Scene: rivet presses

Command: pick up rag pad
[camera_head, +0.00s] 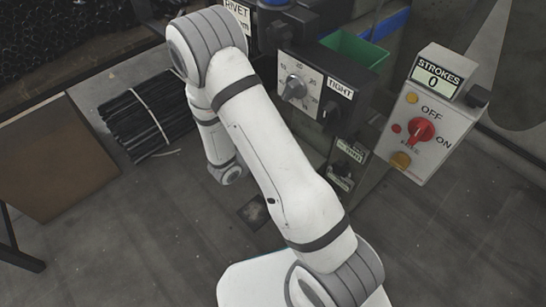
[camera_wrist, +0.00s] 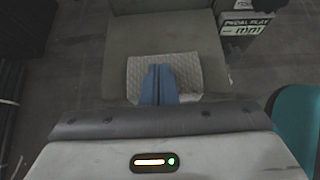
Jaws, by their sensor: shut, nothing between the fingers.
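The rag pad (camera_wrist: 192,64) is a pale, quilted rectangle in the wrist view. It lies on a flat grey-brown surface (camera_wrist: 160,30). My gripper (camera_wrist: 160,70) shows as two blue fingers closed together, with nothing between them. The fingertips appear in front of the middle of the pad and hide part of it. I cannot tell whether they touch it. In the head view neither the pad nor my gripper shows; my arm crosses the middle of that view.
A press with a dial panel (camera_head: 299,88) and a green bin (camera_head: 352,50) stands behind my arm. A strokes control box (camera_head: 427,115) with a red knob is at right. A bundle of black rods (camera_head: 147,115) and a brown panel (camera_head: 50,158) lie at left. A pedal-play label (camera_wrist: 246,24) is at upper right.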

